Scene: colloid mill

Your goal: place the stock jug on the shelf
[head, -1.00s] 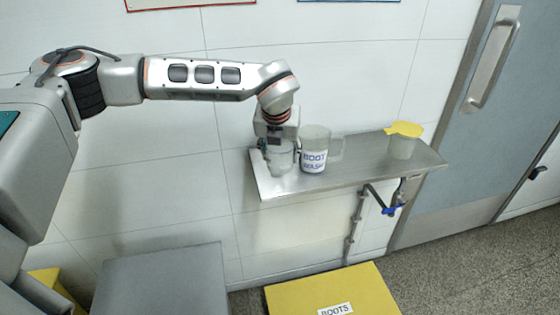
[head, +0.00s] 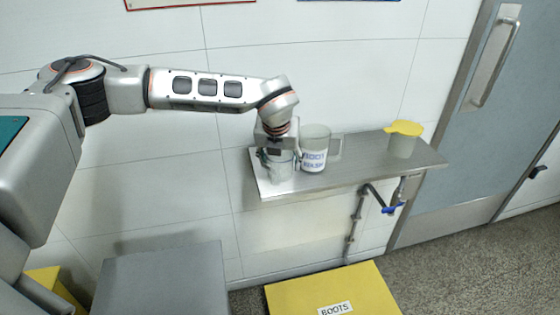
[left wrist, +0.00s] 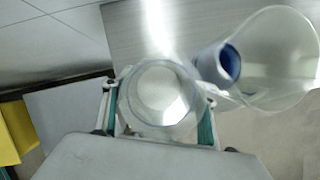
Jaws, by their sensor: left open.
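A clear, plain vessel, which I take for the stock jug (head: 282,172), is at the left end of the metal shelf (head: 355,177). Its base appears to be on the shelf. My left gripper (head: 276,153) is around its upper part from above. In the left wrist view, the vessel's round mouth (left wrist: 160,95) lies between the green-edged fingers of the left gripper (left wrist: 160,122), which are open. Any small gap between fingers and wall is hard to tell. My right gripper is not in view.
A clear jug labelled BOOT WASH (head: 314,150) stands close to the right. A jug with a yellow lid (head: 403,141) is at the shelf's right end. A blue-handled tap (head: 392,209) is below. The shelf between the two jugs is clear.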

